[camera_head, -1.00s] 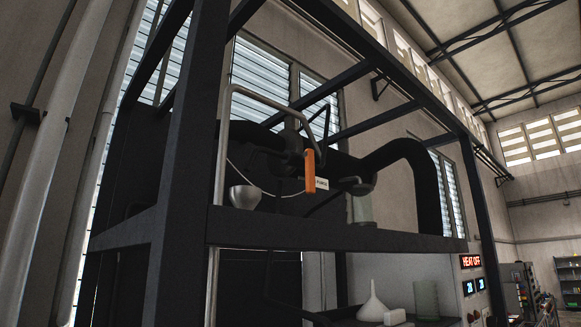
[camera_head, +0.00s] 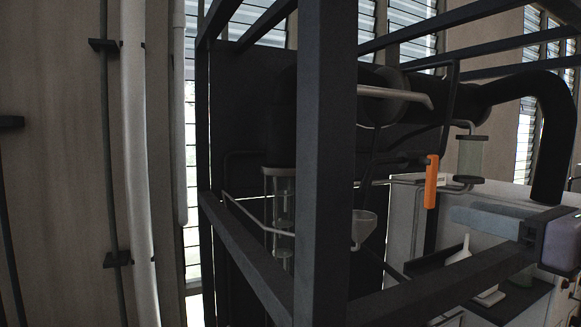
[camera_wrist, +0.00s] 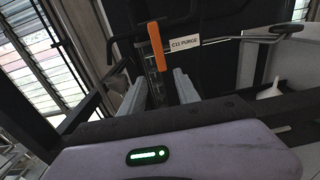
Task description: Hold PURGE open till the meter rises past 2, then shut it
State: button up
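The orange PURGE lever (camera_head: 431,181) hangs nearly straight down from a dark pipe. It also shows in the wrist view (camera_wrist: 157,48), beside a white tag (camera_wrist: 185,46) reading "C11 PURGE". My gripper (camera_wrist: 160,76) is open and empty, its two grey fingers apart and pointing toward the lever, which stands beyond them. In the head view my gripper (camera_head: 460,215) is at the right, below and right of the lever, not touching it. A clear glass tube (camera_head: 284,200) stands behind the post. I see no readable meter figure.
A thick dark post (camera_head: 322,130) and a dark beam (camera_head: 250,262) cross the view in front of the pipework. A grey funnel (camera_head: 364,226) sits below left of the lever. A greenish glass cylinder (camera_head: 470,157) is at its right. A white flask (camera_head: 461,250) stands lower right.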

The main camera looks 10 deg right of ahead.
aim_at(434, 193)
jog(key=shift+s+d+r, duration=0.15)
jog(key=shift+s+r, duration=0.05)
jog(key=shift+r, duration=0.2)
jog(key=shift+s+d+r, duration=0.15)
jog(key=shift+r, duration=0.25)
jog(key=shift+w+d, duration=0.15)
jog(key=shift+d, duration=0.1)
jog(key=p+x, duration=0.1)
jog(key=x, duration=0.6)
jog(key=shift+w+a+p, duration=0.15)
jog(key=shift+a+p, duration=0.05)
jog(key=shift+p, duration=0.1)
jog(key=shift+w+a+r, duration=0.1)
jog(key=shift+w+a, duration=0.4)
jog(key=shift+w, duration=0.15)
jog(key=shift+w+d, duration=0.1)
jog(key=shift+w, duration=0.2)
grip_shut()
